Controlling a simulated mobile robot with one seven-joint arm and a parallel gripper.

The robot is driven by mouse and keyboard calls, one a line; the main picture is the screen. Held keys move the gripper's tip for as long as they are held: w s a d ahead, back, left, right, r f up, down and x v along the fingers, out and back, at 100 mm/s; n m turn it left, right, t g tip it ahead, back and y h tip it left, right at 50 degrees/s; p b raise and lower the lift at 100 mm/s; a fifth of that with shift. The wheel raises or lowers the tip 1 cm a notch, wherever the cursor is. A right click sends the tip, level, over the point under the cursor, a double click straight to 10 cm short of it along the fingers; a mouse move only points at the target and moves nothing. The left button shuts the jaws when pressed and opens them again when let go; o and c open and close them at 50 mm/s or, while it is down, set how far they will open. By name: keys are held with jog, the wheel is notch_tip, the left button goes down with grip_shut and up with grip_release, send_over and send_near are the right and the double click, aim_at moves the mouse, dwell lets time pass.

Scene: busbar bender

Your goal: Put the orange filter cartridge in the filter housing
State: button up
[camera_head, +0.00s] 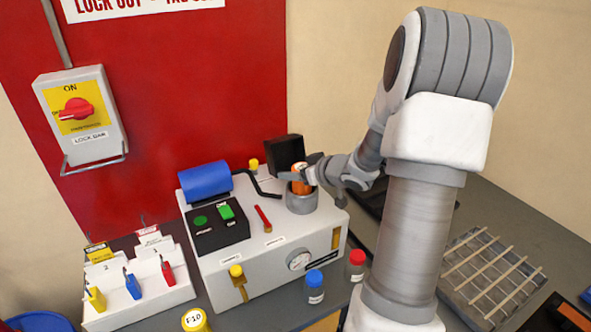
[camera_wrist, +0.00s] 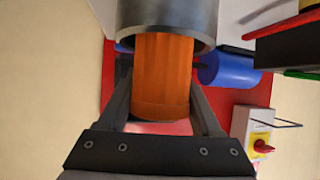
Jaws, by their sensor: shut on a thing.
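The orange filter cartridge (camera_wrist: 163,80) is between the two fingers of my gripper (camera_wrist: 163,100) in the wrist view, and the gripper is shut on it. One end of the cartridge reaches into the mouth of the grey metal filter housing (camera_wrist: 168,15). In the head view the cartridge (camera_head: 301,187) shows just above and at the rim of the round housing (camera_head: 302,204) on top of the white machine. My gripper (camera_head: 303,174) is over the housing there. How deep the cartridge sits is hidden by the housing wall.
The white machine (camera_head: 265,256) carries a blue cylinder (camera_head: 205,181), a button panel (camera_head: 216,224), a red lever (camera_head: 263,218) and a black box (camera_head: 285,152) behind the housing. Blue-capped (camera_head: 314,285) and red-capped (camera_head: 355,264) bottles stand in front. A slatted rack (camera_head: 490,272) lies right.

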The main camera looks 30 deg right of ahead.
jog(key=o, duration=1.5)
jog(key=shift+r, duration=0.3)
jog(key=shift+p+v, duration=1.55)
jog(key=shift+v, duration=4.6)
jog(key=shift+w+r, duration=0.1)
